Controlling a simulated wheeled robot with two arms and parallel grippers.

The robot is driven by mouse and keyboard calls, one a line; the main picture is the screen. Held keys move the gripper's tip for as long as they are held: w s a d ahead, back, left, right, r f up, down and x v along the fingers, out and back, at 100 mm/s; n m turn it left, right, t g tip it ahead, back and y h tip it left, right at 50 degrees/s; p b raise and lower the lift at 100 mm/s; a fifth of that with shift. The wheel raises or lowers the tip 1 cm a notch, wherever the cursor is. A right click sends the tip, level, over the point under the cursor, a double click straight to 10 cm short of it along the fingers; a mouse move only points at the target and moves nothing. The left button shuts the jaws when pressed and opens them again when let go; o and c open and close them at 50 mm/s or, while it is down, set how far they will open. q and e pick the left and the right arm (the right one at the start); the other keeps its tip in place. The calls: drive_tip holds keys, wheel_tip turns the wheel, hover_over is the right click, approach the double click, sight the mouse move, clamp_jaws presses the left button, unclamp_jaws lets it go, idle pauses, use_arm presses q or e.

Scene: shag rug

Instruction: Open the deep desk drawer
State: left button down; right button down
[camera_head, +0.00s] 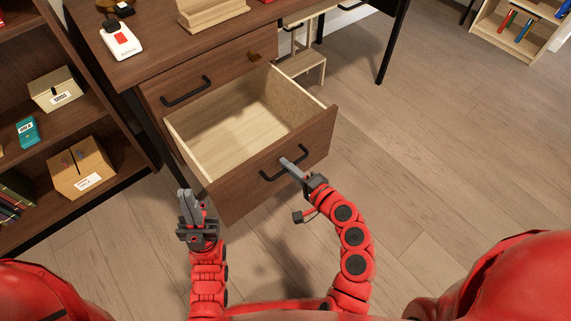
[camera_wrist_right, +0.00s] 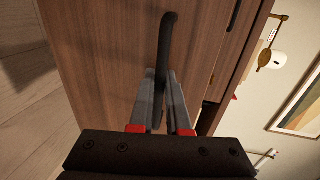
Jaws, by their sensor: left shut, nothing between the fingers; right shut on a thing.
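The deep desk drawer (camera_head: 227,205) is pulled well out from the desk, and its pale wooden inside is visible and empty. Its black bar handle (camera_head: 268,175) is on the brown front panel. My right gripper (camera_head: 290,167) is shut on this handle. In the right wrist view the handle (camera_wrist_right: 168,40) runs down between the fingers of my right gripper (camera_wrist_right: 163,95). My left gripper (camera_head: 189,205) is shut and empty, pointing up just left of the drawer's front corner, apart from it.
A shallow drawer with its own black handle (camera_head: 187,92) is above, closed. A dark bookshelf (camera_head: 98,107) with boxes stands at the left. The wooden floor (camera_head: 440,170) at the right is clear.

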drive_tip(key=c, duration=0.9)
unclamp_jaws()
drive_tip(key=v, duration=1.7)
drive_tip(key=shift+s, duration=0.2)
drive_tip(key=shift+d, duration=0.15)
